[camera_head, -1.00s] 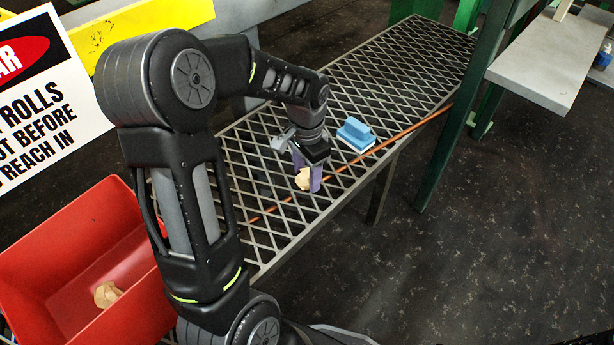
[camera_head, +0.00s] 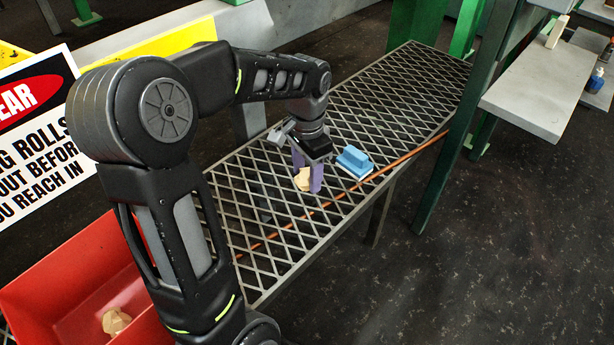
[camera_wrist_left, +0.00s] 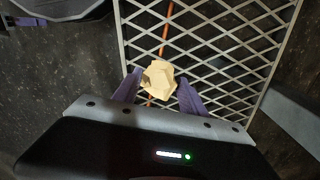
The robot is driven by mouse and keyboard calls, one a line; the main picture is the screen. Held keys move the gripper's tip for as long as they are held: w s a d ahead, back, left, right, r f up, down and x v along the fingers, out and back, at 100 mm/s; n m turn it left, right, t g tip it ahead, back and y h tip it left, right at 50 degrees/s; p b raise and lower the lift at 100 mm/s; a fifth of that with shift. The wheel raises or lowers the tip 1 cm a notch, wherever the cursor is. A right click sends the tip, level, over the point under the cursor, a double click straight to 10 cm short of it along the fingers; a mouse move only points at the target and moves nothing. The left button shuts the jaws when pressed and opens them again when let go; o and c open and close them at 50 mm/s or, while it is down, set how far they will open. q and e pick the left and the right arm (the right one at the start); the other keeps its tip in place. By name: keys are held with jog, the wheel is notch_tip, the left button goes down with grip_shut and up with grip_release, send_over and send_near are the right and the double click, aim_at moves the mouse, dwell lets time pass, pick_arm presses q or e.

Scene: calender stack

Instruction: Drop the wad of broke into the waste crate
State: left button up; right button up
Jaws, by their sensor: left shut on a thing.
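My left gripper (camera_head: 308,180) is shut on a crumpled tan wad of broke (camera_head: 302,180), above the metal grating. The wad (camera_wrist_left: 158,80) also shows between the purple fingertips in the left wrist view. The red waste crate (camera_head: 50,275) stands at the lower left, partly hidden by my left arm. Another tan crumpled wad (camera_head: 116,321) lies inside the crate. My right gripper is not in view.
The mesh grating (camera_head: 400,85) runs from lower left to upper right. A blue block-like tool (camera_head: 353,162) with a white base lies on it, just right of my gripper. A thin orange rod (camera_head: 400,160) runs along its near edge. A warning sign (camera_head: 35,145) stands behind the crate.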

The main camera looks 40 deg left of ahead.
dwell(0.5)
pick_arm(q)
jog(key=w+d+r+n, duration=0.1)
jog(key=w+d+r, duration=0.2)
jog(key=w+d, duration=0.3)
jog(key=w+d+r+n, duration=0.2)
jog(key=w+d, duration=0.4)
jog(key=d, duration=0.4)
jog(key=shift+d+r+n, duration=0.15)
jog(key=shift+r+n, duration=0.15)
jog(key=shift+r, duration=0.3)
